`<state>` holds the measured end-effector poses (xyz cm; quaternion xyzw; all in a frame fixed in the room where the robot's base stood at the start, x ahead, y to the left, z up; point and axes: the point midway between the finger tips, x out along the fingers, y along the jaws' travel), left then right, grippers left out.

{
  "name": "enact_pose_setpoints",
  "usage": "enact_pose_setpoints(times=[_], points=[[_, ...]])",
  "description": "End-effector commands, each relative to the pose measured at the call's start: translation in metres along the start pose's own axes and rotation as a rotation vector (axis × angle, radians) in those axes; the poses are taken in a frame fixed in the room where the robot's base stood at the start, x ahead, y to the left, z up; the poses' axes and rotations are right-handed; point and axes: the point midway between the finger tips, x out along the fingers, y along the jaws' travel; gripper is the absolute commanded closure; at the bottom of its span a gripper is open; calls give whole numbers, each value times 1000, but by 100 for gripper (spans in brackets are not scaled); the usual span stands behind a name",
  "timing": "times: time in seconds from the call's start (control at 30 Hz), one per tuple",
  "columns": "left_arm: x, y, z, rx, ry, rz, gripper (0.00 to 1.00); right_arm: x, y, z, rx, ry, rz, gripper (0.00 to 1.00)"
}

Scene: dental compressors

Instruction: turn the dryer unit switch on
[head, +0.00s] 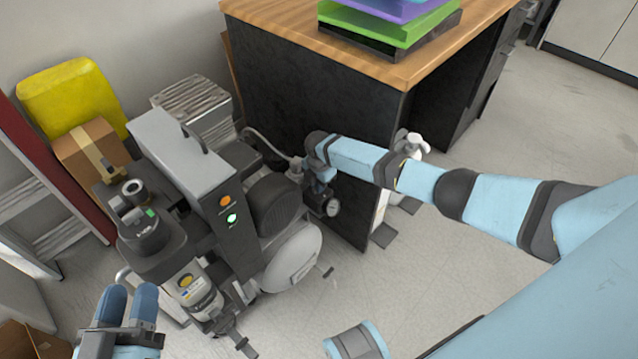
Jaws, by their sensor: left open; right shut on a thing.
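The compressor and dryer assembly stands on the floor at left. Its tall grey box (183,158) has a handle on top and a dark front panel. The panel carries an orange button or light (224,201) and a lit green one (232,218). I cannot tell which part is the dryer switch. My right gripper (312,172) is at the fitting by the round pressure gauge (331,207), to the right of the panel. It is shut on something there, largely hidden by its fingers. My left gripper (130,305) is open and apart from the assembly, at the lower left.
A wooden-topped desk (290,30) with stacked trays (385,25) stands behind the assembly. The floor (400,270) in front is clear.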

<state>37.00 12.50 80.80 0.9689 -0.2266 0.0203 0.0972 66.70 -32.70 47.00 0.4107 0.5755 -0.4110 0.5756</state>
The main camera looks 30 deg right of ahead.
Motion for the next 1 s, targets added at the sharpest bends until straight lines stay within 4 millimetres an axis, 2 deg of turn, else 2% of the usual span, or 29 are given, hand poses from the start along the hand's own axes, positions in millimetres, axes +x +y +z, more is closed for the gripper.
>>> enact_pose_setpoints(times=[0.5,0.53,0.63,0.87,1.0], points=[[0,0,-1,-3,3,-2,57,0,0,-2,-22,2,-1,100],[0,0,-1,-3,3,-2,57,0,0,-2,-22,2,-1,83],[0,0,-1,-3,4,-2,57,0,0,-1,-22,2,-1,60],[0,0,-1,-3,4,-2,57,0,0,-1,-20,1,0,60],[0,0,-4,0,-2,-3,57,-7,0,0,-20,1,1,60]])
